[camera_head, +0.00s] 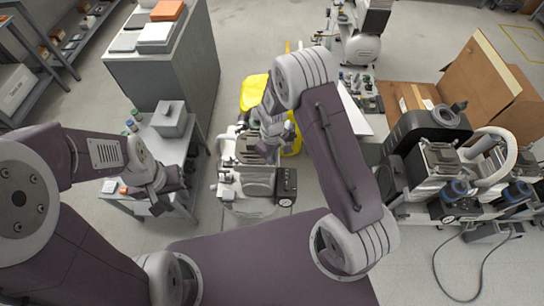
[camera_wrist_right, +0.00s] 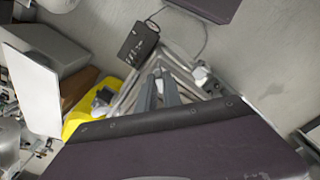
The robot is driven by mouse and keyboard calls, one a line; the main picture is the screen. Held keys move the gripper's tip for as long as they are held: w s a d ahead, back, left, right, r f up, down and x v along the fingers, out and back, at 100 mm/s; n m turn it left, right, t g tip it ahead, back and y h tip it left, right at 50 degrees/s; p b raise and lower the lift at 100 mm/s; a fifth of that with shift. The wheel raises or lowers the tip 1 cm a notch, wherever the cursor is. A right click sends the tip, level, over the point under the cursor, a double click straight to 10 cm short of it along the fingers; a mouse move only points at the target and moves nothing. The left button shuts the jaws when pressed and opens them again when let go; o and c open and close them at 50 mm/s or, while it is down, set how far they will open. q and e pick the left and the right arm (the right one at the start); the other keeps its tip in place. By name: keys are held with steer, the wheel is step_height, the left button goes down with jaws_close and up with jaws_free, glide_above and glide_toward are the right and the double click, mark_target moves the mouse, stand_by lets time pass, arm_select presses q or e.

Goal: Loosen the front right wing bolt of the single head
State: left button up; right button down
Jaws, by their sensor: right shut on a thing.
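The single head compressor (camera_head: 232,190) stands on the floor in the middle of the head view, with a pale frame and a black control box (camera_head: 287,184). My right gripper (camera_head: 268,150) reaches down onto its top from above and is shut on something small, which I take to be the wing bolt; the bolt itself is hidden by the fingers. In the right wrist view the two gripper fingers (camera_wrist_right: 160,92) lie close together over the pale frame. My left gripper (camera_head: 162,205) hangs at the left beside a small grey table, away from the compressor; its jaws are unclear.
A yellow object (camera_head: 254,92) stands behind the compressor. A grey side table (camera_head: 166,150) is to the left, below a grey cabinet (camera_head: 165,64). A larger compressor unit (camera_head: 437,130) and a cardboard box (camera_head: 497,80) fill the right. Bare floor lies between.

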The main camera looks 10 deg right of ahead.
steer(key=n, duration=0.4)
steer(key=shift+p, duration=0.4)
steer(key=n, duration=0.4)
steer(key=shift+n+p, duration=0.3)
steer(key=n, duration=0.4)
steer(key=shift+n, duration=0.3)
steer(key=shift+w+n+p, duration=0.1)
steer(key=shift+n+p, duration=0.3)
steer(key=shift+n, duration=1.4)
steer(key=c, duration=1.5)
jaws_free()
steer(key=shift+r, duration=0.1)
